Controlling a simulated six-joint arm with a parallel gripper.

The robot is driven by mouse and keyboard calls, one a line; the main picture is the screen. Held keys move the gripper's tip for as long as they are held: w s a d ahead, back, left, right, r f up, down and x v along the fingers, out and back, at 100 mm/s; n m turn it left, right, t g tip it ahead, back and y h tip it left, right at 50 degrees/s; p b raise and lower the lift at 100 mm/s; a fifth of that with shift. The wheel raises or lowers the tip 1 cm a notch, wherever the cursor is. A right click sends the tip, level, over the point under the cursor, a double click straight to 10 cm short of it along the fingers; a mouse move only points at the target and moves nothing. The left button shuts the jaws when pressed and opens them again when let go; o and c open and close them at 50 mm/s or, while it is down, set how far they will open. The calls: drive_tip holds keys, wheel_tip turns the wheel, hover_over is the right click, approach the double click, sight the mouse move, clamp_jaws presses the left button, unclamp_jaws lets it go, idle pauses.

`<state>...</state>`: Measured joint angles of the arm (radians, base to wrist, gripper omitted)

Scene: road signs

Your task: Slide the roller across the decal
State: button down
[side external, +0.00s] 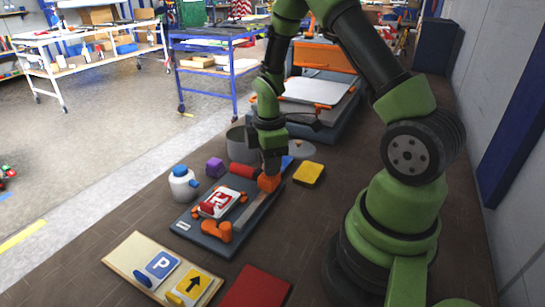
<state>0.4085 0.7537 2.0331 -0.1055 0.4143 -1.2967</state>
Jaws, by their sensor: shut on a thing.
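My gripper (270,174) points down over the far right part of a dark blue-grey board (186,229). It is shut on what looks like the roller (243,171), a red cylinder lying to its left, with an orange part (268,184) at the fingertips. How the jaws grip it is too small to see. The decal, a white piece with red marks (218,203), lies on the board nearer the camera, with small orange pieces at its corners. The roller is beyond the decal, apart from it in the picture.
An orange tool (217,231) lies on the board's near part. Around it stand a white jar with a blue lid (182,184), a purple block (215,168), a grey pot (240,145) and a yellow pad (309,173). A sign panel (130,256) and red mat (256,289) lie nearest.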

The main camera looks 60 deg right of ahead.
drive_tip(key=a, duration=1.2)
drive_tip(key=c, duration=0.8)
unclamp_jaws()
wheel_tip(320, 180, up, 10)
